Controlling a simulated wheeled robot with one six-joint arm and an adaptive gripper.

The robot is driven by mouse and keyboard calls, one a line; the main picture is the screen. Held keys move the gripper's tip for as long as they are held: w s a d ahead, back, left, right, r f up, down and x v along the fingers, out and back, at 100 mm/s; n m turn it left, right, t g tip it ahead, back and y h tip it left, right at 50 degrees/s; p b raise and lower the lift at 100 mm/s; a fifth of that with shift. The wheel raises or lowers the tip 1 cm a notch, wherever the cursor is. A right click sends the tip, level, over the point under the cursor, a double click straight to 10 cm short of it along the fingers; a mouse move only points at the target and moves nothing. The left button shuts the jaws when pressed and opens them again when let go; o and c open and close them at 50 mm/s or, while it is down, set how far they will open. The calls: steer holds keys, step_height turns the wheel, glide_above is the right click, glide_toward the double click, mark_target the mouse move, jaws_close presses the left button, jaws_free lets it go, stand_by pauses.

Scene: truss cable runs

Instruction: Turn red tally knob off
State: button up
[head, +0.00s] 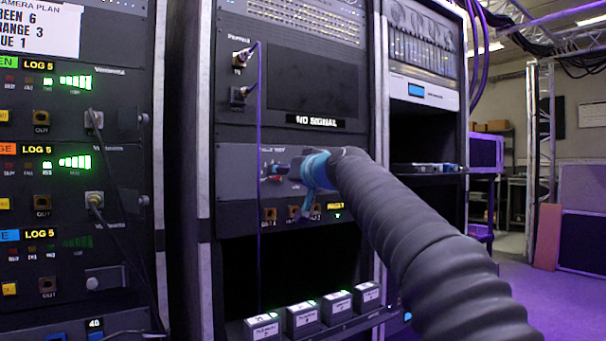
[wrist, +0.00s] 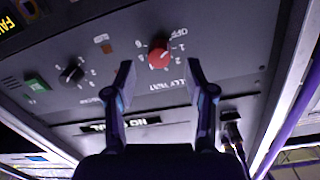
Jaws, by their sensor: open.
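The red tally knob (wrist: 159,55) sits on a grey panel in the wrist view, which shows the panel upside down. Printed OFF and number marks surround it, and a small pale pointer line shows on its face. My gripper (wrist: 159,76) is open, its fingertips on either side of and just short of the knob, apparently not touching it. In the head view my gripper (head: 287,186) is at the grey panel, and a small red patch beside a fingertip appears to be the knob. The arm hides part of that panel.
In the head view a thin purple cable (head: 259,130) hangs left of my gripper. A dark screen (head: 315,82) is above, and several lit boxes (head: 303,318) stand on a shelf below.

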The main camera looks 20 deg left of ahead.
steer(key=v, duration=0.8)
stand_by(0.4)
